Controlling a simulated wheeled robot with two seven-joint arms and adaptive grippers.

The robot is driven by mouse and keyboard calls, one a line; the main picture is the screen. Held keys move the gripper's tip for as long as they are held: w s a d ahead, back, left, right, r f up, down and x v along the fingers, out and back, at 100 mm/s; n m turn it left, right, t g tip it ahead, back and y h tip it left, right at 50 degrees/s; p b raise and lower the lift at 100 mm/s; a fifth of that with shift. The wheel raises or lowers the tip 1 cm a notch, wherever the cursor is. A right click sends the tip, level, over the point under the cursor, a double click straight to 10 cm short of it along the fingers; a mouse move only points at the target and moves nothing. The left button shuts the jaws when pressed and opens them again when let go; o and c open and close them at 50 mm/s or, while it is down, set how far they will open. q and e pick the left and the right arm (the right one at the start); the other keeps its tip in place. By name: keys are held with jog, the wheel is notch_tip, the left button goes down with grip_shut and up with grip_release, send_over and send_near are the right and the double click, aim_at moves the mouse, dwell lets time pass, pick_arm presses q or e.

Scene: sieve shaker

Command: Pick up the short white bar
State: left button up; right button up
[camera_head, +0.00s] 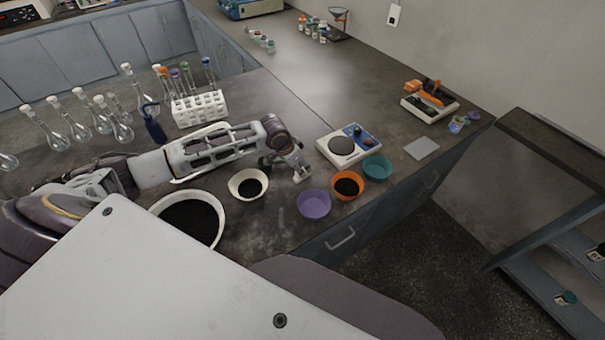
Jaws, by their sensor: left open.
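My left arm comes in from the left, and its gripper (299,173) points down over the dark bench between the white bowl and the balance. It is open. A small pale shape shows at its fingertips; I cannot tell whether this is the short white bar or part of the gripper. I cannot make out a short white bar clearly anywhere else on the bench. My right gripper is not in view.
A white bowl (234,184) and an orange bowl (360,191) hold dark material. A purple bowl (314,205), a teal bowl (377,169) and a balance (363,152) stand close to the gripper. A white tube rack (199,111) and several flasks stand behind the arm.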

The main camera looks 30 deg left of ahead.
pick_arm(q)
jog(key=shift+x, duration=2)
grip_shut()
